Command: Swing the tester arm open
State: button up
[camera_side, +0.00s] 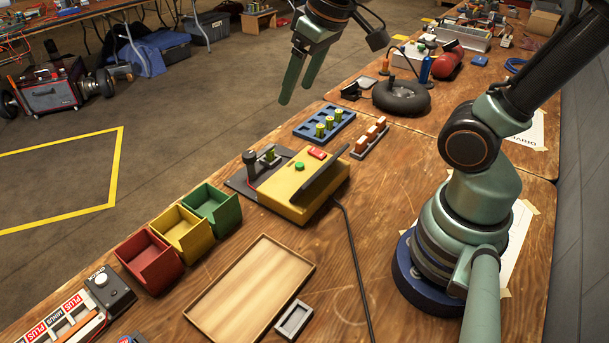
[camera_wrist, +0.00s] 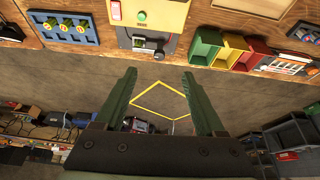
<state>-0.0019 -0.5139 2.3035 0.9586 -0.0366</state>
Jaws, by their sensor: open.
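The yellow tester box (camera_side: 302,190) stands on the wooden bench, with a green button, a red part and a tilted dark panel on top. On its left side is a dark base plate (camera_side: 240,184) with a black-knobbed post (camera_side: 250,160), which looks like the tester arm, beside a green cell (camera_side: 269,153). I cannot tell how the arm is turned. The tester box shows at the top of the wrist view (camera_wrist: 160,14), with the knob (camera_wrist: 158,55) below it. My gripper (camera_side: 297,95) is open and empty, high above the bench's far-left edge; it also shows in the wrist view (camera_wrist: 160,73).
Red, yellow and green bins (camera_side: 150,262) stand nearer the camera. A wooden tray (camera_side: 250,290) lies in front, with a black cable (camera_side: 352,255) running beside it.

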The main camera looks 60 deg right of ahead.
jog(key=w+f+n+g, duration=0.1)
jog(key=w+f+g, duration=0.1)
jog(key=w, duration=0.6)
jog(key=g, duration=0.3)
send_over(249, 153)
notch_tip(249, 153, down, 5)
jog(key=shift+n, duration=0.4)
notch_tip(249, 153, down, 13)
jog(key=shift+s+r, duration=0.15)
jog(key=shift+r, duration=0.05)
jog(key=shift+c, duration=0.4)
grip_shut()
